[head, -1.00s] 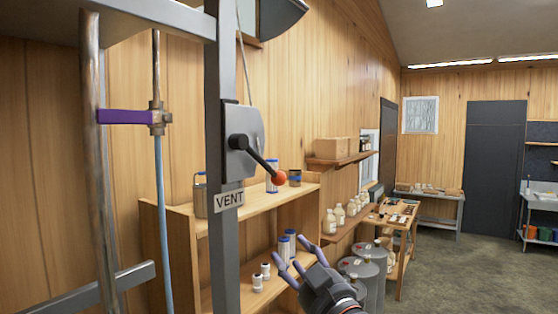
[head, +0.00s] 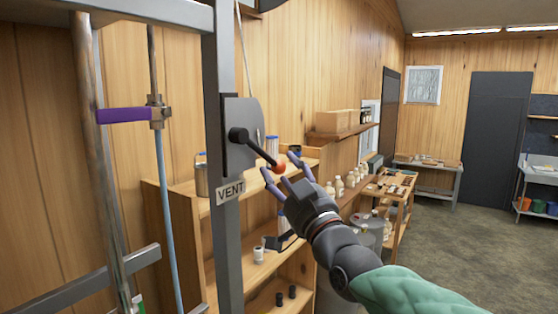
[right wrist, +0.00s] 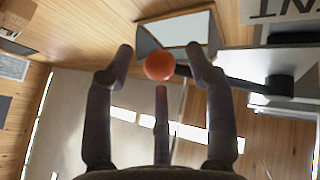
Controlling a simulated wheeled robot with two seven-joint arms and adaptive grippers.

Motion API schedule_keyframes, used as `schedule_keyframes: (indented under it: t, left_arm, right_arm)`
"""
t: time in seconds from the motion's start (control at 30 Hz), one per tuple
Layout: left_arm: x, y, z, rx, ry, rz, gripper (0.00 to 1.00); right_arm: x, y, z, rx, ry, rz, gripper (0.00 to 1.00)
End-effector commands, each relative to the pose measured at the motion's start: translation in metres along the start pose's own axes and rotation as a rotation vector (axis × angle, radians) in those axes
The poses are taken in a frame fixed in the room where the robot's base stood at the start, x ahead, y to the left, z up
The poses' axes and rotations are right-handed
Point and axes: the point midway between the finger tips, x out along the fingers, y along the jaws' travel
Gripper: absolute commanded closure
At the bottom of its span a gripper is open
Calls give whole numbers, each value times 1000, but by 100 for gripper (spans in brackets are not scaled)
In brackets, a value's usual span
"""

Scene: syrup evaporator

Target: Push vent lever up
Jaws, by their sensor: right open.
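The vent lever (head: 255,149) is a black arm with an orange-red ball knob (head: 279,168), pivoted on a grey plate on a metal post. It slants down to the right, above a VENT label (head: 230,191). My right gripper (head: 280,170) is open, its purple-grey fingers reaching up around the knob from below right. In the right wrist view the knob (right wrist: 159,66) shows between the two outer fingertips, with the third finger below it. I cannot tell whether any finger touches it. My left gripper is not in view.
A wooden shelf unit (head: 185,215) with jars and containers stands behind the post. A metal pipe with a purple handle (head: 123,116) is at the left. A wall shelf (head: 340,133) and workbenches lie farther right. The floor at right is clear.

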Motion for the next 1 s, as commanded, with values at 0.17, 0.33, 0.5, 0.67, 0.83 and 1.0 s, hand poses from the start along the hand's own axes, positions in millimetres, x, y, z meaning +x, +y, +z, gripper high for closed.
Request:
schedule_keyframes:
  t: [0.17, 0.33, 0.5, 0.67, 0.83, 1.0]
  left_arm:
    - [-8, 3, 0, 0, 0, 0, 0]
    - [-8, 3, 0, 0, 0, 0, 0]
    - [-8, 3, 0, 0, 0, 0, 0]
    - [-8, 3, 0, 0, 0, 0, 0]
    - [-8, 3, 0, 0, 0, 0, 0]
    - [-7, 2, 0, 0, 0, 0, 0]
  right_arm:
    - [16, 0, 0, 1, -1, 0, 45]
    - [21, 0, 0, 1, 0, 0, 45]
    - [21, 0, 0, 1, 0, 0, 45]
    - [21, 0, 0, 1, 0, 0, 73]
    - [21, 0, 1, 1, -1, 0, 100]
    - [21, -1, 1, -4, 2, -2, 100]
